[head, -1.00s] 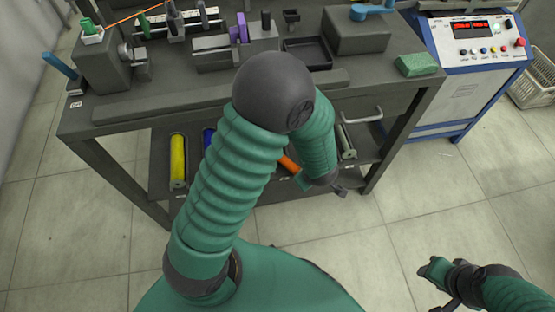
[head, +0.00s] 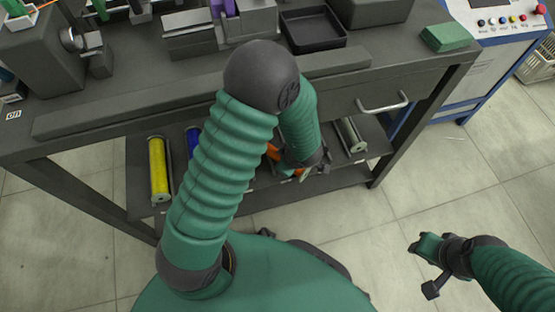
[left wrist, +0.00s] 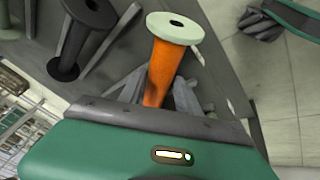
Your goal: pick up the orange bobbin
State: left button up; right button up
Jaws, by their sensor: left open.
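The orange bobbin (left wrist: 163,70) has an orange core and a pale green end flange with a dark hole in the left wrist view. In the head view only small orange parts of it (head: 272,152) show beside my left forearm, on the shelf below the bench top. My left gripper (left wrist: 156,88) is open, with one grey finger on each side of the orange core; contact cannot be told. In the head view my left gripper (head: 300,174) is low at the shelf's front and partly hidden. My right gripper (head: 427,267) is over the floor at right, far from the bobbin.
On the shelf are a yellow bobbin (head: 158,170), a partly hidden blue bobbin (head: 193,138) and a grey-green bobbin (head: 351,135). A dark bobbin (left wrist: 85,28) is beside the orange one. The bench top (head: 110,98) overhangs the shelf.

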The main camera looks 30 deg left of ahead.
pick_arm(q)
jog(key=shift+w+a+f, duration=0.15)
jog(key=shift+a+f, duration=0.15)
jog(key=shift+f, duration=0.25)
jog(key=shift+r, duration=0.2)
jog(key=shift+d+r, duration=0.1)
jog(key=shift+d, duration=0.15)
jog(key=shift+c, duration=0.2)
jog(key=shift+d, duration=0.25)
jog(key=c, duration=0.5)
jog(key=shift+a, duration=0.15)
grip_shut()
jog(key=shift+a, duration=0.1)
pick_arm(e)
jog(key=shift+f, duration=0.25)
pick_arm(q)
jog(key=shift+r, duration=0.1)
pick_arm(e)
jog(key=shift+d, duration=0.1)
